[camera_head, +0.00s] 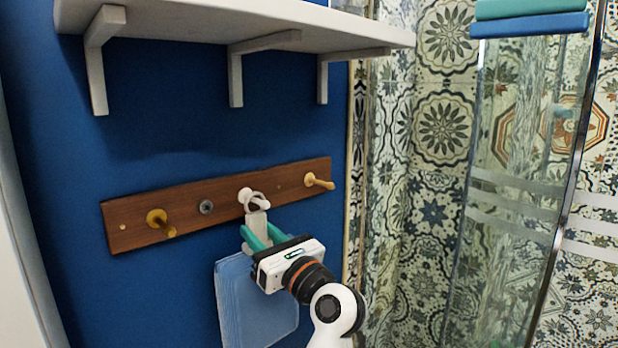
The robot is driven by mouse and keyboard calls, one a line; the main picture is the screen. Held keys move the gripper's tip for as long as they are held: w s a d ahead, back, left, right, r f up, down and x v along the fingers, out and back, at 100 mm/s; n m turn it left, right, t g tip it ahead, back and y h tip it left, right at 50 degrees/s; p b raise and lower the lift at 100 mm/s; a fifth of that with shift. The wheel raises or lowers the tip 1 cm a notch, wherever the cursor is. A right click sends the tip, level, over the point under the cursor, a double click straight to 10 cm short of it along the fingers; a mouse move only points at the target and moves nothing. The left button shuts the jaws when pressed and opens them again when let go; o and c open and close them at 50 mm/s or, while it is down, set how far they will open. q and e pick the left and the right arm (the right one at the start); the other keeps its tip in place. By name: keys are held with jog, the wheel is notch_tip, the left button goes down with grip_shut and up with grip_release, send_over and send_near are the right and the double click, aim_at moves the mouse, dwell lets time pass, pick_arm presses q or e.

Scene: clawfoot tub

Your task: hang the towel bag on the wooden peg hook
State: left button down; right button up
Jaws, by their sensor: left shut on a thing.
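The light blue towel bag (236,300) hangs below my left gripper (258,236), in front of the blue wall. The gripper's teal fingers are shut on the bag's pale strap. The strap's white loop (262,201) stands up above the fingers and overlaps a white knob (244,196) in the picture. I cannot tell whether the loop is around that knob or only in front of it. A tan wooden peg (321,182) sticks out at the rail's right end, apart from the loop. My gripper hides part of the bag's top. My right gripper is not in view.
The dark wooden rail (130,225) also carries a brass-coloured peg (158,220) and a round grey metal fitting (206,207). A white shelf (190,22) on brackets juts out above. A glass panel with a metal edge (565,200) stands at the right.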

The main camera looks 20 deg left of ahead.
pick_arm(q)
jog(key=shift+s+d+r, duration=0.1)
jog(key=shift+d+r, duration=0.05)
jog(key=shift+r, duration=0.25)
jog(key=shift+d, duration=0.15)
